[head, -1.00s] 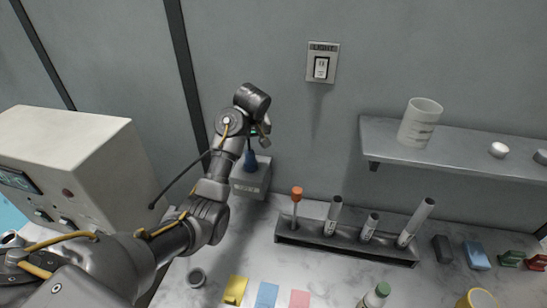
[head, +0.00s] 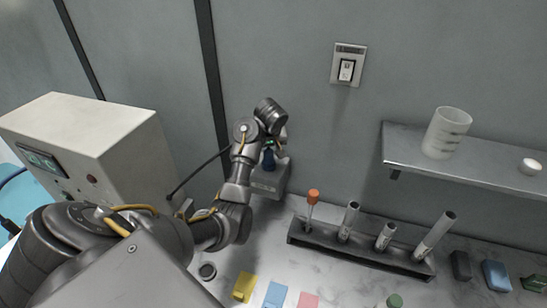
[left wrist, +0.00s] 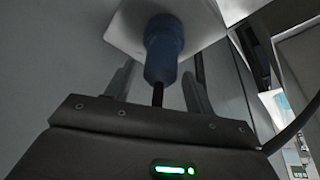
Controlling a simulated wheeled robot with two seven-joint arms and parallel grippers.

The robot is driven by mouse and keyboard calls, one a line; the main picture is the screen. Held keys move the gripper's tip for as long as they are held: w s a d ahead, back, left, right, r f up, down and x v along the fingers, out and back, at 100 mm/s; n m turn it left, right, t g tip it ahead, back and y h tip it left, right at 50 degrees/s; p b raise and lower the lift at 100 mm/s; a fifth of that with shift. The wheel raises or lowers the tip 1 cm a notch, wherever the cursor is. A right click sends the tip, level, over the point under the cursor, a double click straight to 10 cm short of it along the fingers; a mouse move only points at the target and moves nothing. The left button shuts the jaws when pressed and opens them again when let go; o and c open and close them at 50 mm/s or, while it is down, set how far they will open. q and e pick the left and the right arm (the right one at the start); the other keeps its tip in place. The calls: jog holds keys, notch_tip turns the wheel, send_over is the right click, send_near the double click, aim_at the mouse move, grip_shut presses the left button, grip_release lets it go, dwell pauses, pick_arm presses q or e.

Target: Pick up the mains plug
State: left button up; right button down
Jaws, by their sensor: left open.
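The blue mains plug (head: 268,160) stands at the top of a grey box (head: 266,186) at the back wall. In the left wrist view the plug (left wrist: 163,47) is in front of a white surface, with a dark cord coming from its near end. My left gripper (head: 277,144) is at the plug, partly hidden by its own wrist in the head view. In the left wrist view its fingers (left wrist: 158,74) are open on either side of the plug and cord, with gaps showing. Whether the plug is seated in the box is unclear. My right gripper is not in view.
A large white machine (head: 85,140) stands left of my arm. A rack (head: 360,254) of tubes, one orange-capped, stands right of the box. A shelf (head: 470,165) with a white beaker (head: 446,132) juts out at the right. A dark cable (head: 200,170) runs behind my arm.

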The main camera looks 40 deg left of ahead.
pick_arm(q)
jog(key=shift+d+r, duration=0.1)
jog(key=shift+d, duration=0.1)
jog(key=c, duration=1)
jog(key=shift+c, duration=0.3)
jog(key=shift+w+r, duration=0.1)
jog(key=shift+r, duration=0.1)
